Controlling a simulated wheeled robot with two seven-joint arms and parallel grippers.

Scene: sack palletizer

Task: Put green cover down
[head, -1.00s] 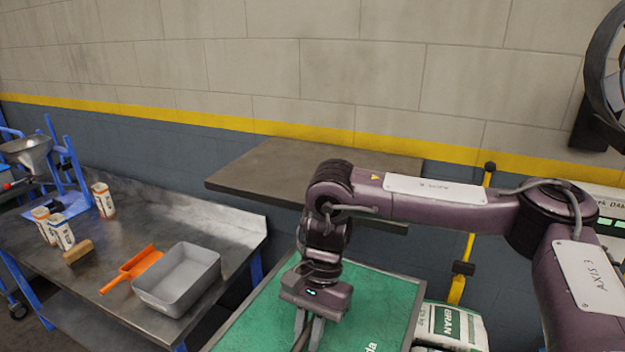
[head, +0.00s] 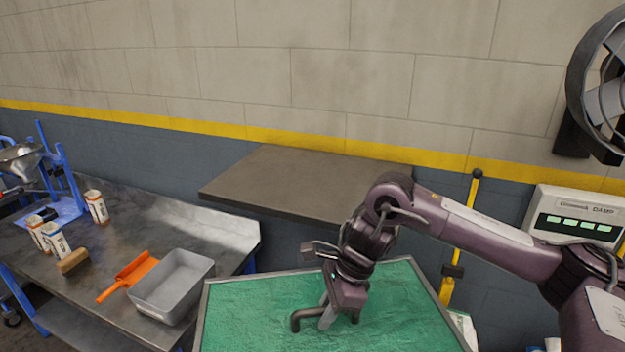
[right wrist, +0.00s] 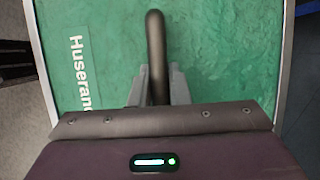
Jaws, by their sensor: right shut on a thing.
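The green cover (head: 270,307) is a large flat panel with a grey rim and a dark bar handle (head: 302,318), low in the middle of the head view. My right gripper (head: 327,318) is shut on the handle. In the right wrist view the handle (right wrist: 155,45) runs between the two fingers (right wrist: 155,85), and white lettering shows on the green cover (right wrist: 215,60). The cover's near edge is cut off, and what lies beneath it is hidden. My left gripper is not in view.
A metal workbench (head: 130,215) at left bears a grey tray (head: 172,288), an orange scoop (head: 128,276), a wooden block (head: 73,261) and several small cartons. A dark wall shelf (head: 300,185) is behind the cover. A yellow post (head: 461,235) and a display box (head: 578,216) stand at right.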

